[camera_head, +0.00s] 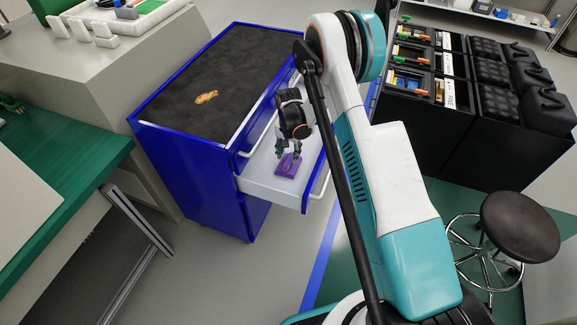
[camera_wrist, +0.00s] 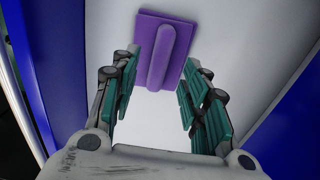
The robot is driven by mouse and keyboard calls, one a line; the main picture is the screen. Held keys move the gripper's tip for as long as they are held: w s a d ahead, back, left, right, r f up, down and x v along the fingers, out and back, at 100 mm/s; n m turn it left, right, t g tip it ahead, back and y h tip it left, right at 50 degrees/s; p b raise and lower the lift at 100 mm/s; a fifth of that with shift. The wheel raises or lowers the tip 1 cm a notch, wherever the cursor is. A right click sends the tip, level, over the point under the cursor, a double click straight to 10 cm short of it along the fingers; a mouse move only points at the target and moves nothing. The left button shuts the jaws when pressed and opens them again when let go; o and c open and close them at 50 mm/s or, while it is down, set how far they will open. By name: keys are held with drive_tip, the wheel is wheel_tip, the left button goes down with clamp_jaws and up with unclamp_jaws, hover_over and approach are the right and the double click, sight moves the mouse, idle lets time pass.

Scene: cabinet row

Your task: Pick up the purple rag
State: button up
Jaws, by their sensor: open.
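The purple rag (camera_head: 288,166) lies on the white bottom of an open drawer (camera_head: 262,184) in the blue cabinet (camera_head: 178,152). In the wrist view the rag (camera_wrist: 178,50) is a flat purple piece with a raised ridge along its middle. My gripper (camera_head: 290,150) reaches down into the drawer over the rag. In the wrist view my gripper (camera_wrist: 160,85) is open, with its green fingers apart on either side of the rag's lower part. Nothing is between the fingers that I can see as held. Whether the fingertips touch the rag I cannot tell.
The drawer's walls stand close around my gripper. A crumpled tan item (camera_head: 207,97) lies on the cabinet's dark top. A green-topped bench (camera_head: 75,165) is at left, a black stool (camera_head: 520,226) at right, and black bins (camera_head: 505,85) behind it.

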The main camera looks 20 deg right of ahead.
sight(289, 159)
wheel_tip(289, 159, down, 5)
drive_tip(key=shift+b, duration=1.25)
drive_tip(key=shift+r, duration=0.1)
clamp_jaws()
wheel_tip(289, 159, up, 20)
drive_tip(key=p, duration=0.7)
